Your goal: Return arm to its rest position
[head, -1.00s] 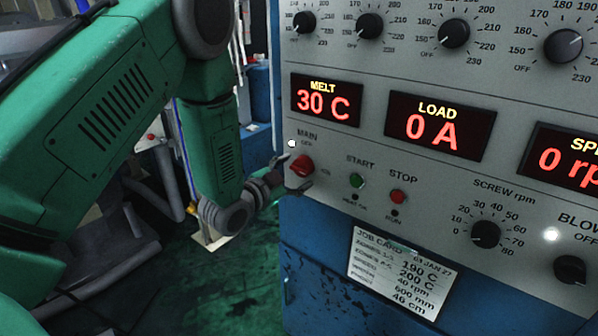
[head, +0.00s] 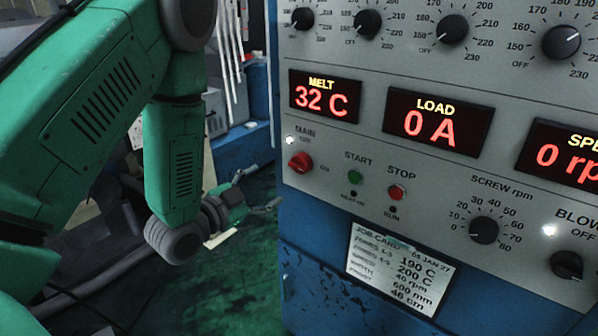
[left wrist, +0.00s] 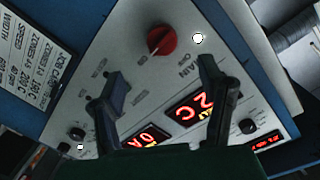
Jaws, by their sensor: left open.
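My left arm, green with grey joints, comes in from the left in the head view. Its left gripper (head: 260,188) is open and empty, below and left of the red MAIN knob (head: 301,163) and apart from it. In the left wrist view, the two dark fingers of the left gripper (left wrist: 163,78) are spread in front of the panel. The red knob (left wrist: 162,40) shows beyond them with nothing gripping it. My right gripper is not in view.
The grey control panel (head: 330,215) on a blue cabinet fills the right side. The white lamp (head: 290,140) beside MAIN is lit. The MELT display (head: 322,95) reads 32 C. A job card (head: 397,268) hangs below. Green floor (head: 225,285) lies open under the gripper.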

